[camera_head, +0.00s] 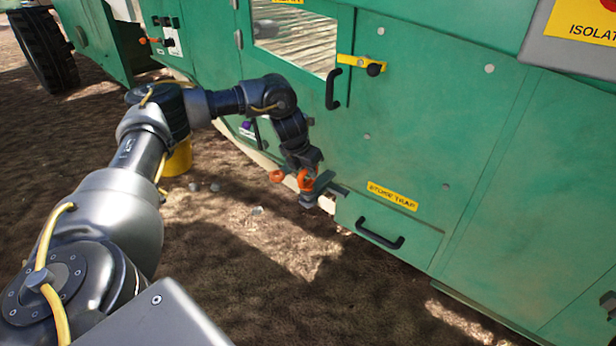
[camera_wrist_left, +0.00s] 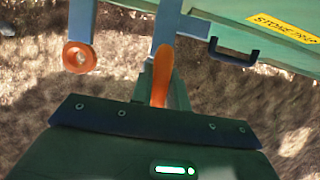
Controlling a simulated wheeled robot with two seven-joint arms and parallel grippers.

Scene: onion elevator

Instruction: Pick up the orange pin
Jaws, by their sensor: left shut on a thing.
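My left gripper (camera_head: 309,188) is beside the green machine, at the left end of the stone trap panel. It is shut on an orange pin (camera_head: 305,178), which in the left wrist view (camera_wrist_left: 162,76) stands between the fingers as a narrow orange piece seen edge-on. The pin's lower end is hidden, and I cannot tell whether it still sits in a hole. A second orange piece with a round ring (camera_head: 276,176) is just left of the gripper; its ring also shows in the left wrist view (camera_wrist_left: 79,57). A dark part at the right edge of the head view may be my right gripper (camera_head: 608,303).
The green stone trap panel (camera_head: 400,216) has a black handle (camera_head: 380,236) to the right of the gripper. A yellow bucket-like object (camera_head: 178,160) stands on the ground behind my left arm. A yellow latch (camera_head: 362,65) is higher up. The ground in front is open.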

